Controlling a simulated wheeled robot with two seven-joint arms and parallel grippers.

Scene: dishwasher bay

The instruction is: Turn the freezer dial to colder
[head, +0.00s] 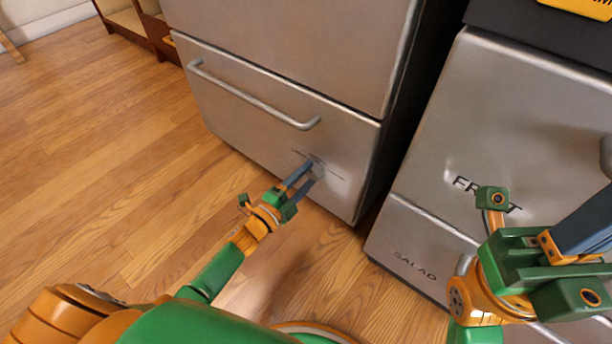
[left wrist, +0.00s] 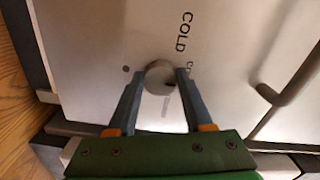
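The freezer dial (left wrist: 160,77) is a small round grey knob on a pale metal front in the left wrist view. The word COLD is printed above it, and a second word beside that is partly cut off by the angle. My left gripper (left wrist: 161,80) has one finger on each side of the dial, and both inner edges appear to touch it. In the head view my left gripper (head: 308,172) reaches the lower drawer front (head: 270,135), where its fingers largely hide the dial. My right gripper (head: 590,220) is at the right edge, its fingertips cut off.
A bar handle (head: 255,97) runs across the drawer above my left gripper. A second metal cabinet (head: 520,125) with FRUIT and SALAD lettering stands at the right, close to my right arm. Open wooden floor (head: 110,140) lies to the left.

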